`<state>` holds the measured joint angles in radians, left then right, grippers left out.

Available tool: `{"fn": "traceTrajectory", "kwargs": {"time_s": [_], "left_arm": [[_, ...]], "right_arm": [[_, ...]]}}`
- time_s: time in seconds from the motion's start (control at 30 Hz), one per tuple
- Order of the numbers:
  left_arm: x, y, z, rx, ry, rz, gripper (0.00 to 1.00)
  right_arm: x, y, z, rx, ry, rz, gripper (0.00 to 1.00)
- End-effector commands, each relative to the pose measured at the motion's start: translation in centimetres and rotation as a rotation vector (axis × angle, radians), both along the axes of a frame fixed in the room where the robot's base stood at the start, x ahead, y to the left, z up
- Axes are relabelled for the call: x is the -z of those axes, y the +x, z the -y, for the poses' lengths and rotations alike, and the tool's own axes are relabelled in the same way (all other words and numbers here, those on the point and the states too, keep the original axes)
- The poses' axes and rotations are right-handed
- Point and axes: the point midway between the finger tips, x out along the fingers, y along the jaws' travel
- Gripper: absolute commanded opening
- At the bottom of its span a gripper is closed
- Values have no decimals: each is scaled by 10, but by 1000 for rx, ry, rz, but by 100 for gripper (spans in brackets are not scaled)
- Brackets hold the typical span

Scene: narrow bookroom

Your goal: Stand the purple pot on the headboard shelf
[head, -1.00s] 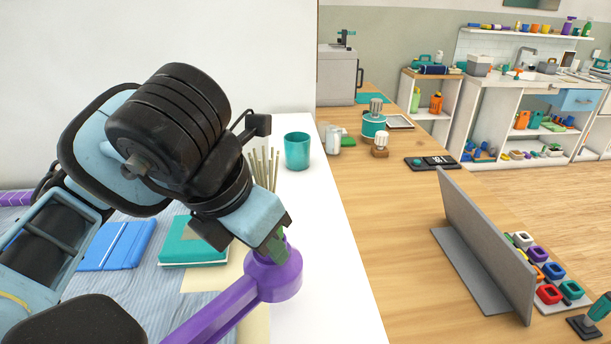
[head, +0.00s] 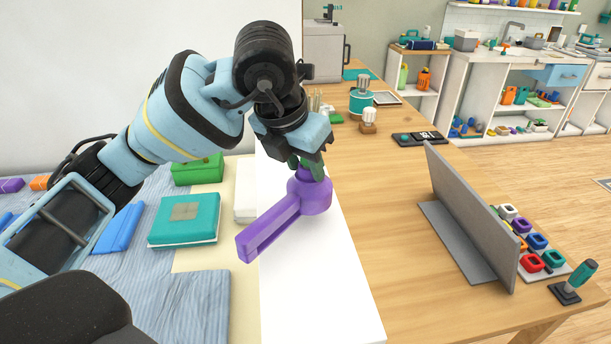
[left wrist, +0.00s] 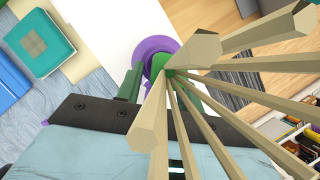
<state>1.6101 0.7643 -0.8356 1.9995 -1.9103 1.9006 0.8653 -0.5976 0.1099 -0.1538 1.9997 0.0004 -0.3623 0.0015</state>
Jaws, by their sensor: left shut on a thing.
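The purple pot (head: 309,194) has a round body, a long purple bar reaching to the lower left, and several thin beige sticks rising above it. My left gripper (head: 308,168) is shut on its top. In the left wrist view the sticks cross close to the camera and the pot (left wrist: 152,52) shows behind them, partly hidden. The white headboard shelf (head: 310,290) is a long smooth surface between the bed and the wooden desk. The pot shows over this shelf; I cannot tell whether it touches. My right gripper is not in view.
A teal book (head: 185,222) and a green box (head: 198,170) lie on the bed at the left. The wooden desk (head: 385,220) is on the right, with a grey upright panel (head: 470,210) and a pepper mill (head: 368,120). The near part of the white shelf is clear.

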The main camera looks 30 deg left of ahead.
Motion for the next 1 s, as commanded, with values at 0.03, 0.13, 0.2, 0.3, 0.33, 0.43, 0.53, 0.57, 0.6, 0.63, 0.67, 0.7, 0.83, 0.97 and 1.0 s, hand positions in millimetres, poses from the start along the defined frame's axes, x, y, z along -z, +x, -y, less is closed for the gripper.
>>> {"fn": "traceTrajectory", "kwargs": {"time_s": [0.03,0.13,0.2,0.3,0.33,0.43,0.53,0.57,0.6,0.63,0.67,0.7,0.83,0.97,1.0], "left_arm": [[-1,0,0,0,0,3,0],[-1,2,0,-1,-2,2,0],[0,5,0,-1,-2,2,0],[7,9,0,0,-1,0,0],[12,8,-1,0,0,-1,0],[26,8,0,0,0,-1,0],[34,8,0,0,0,2,0],[35,8,0,0,0,3,0],[35,9,0,0,0,3,0],[35,9,0,0,-1,4,0],[35,9,0,0,-1,4,0],[35,9,0,0,0,3,0],[36,8,0,0,-1,3,0],[39,8,0,0,0,0,41],[39,8,0,0,0,0,46]], "right_arm": [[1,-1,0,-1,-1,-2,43],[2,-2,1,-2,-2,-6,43],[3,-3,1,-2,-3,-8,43],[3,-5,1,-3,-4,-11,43],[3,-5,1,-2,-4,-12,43],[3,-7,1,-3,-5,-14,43],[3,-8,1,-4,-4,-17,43],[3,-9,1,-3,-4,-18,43],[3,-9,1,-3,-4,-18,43],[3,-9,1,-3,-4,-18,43],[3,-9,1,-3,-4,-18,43],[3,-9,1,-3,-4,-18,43],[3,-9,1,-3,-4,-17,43],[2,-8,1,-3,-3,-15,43],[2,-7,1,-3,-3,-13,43]]}}
